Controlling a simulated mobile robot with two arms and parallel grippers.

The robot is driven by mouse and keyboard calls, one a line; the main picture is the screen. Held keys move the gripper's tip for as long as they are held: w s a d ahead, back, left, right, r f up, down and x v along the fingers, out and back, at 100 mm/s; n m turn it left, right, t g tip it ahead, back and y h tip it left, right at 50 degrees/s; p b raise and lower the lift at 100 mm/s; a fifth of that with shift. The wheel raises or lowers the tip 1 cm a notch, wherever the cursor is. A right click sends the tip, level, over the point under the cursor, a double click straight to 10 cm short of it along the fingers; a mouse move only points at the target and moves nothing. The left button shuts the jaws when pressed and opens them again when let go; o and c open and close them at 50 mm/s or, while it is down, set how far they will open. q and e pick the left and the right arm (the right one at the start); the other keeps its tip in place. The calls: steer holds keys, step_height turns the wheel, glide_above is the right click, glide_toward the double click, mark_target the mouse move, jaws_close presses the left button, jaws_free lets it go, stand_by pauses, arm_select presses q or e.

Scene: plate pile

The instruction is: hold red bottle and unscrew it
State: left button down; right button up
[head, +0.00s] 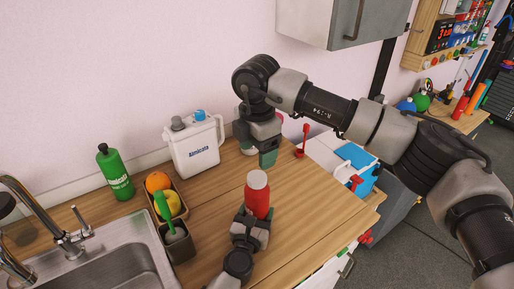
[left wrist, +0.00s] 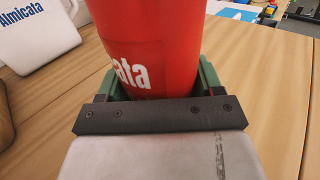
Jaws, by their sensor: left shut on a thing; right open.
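The red bottle (head: 258,203) stands upright on the wooden counter in the head view, with a pale cap (head: 257,180) on top. It fills the middle of the left wrist view (left wrist: 155,50), where white lettering shows and the cap is out of frame. My left gripper (head: 252,222) is shut on the lower part of the bottle, with its green fingers on either side. My right gripper (head: 267,157) is open and points down, behind and above the bottle, apart from the cap. The gap between its fingers is hard to see from here.
A white jug (head: 195,147) stands behind at left. A green bottle (head: 115,172), a fruit tray with an orange (head: 158,182) and a brush holder (head: 179,243) are left, beside the sink (head: 95,265). A red utensil (head: 302,140) is behind right. The counter right of the bottle is clear.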

mark_target(257, 176)
steer(key=shift+f, duration=3.95)
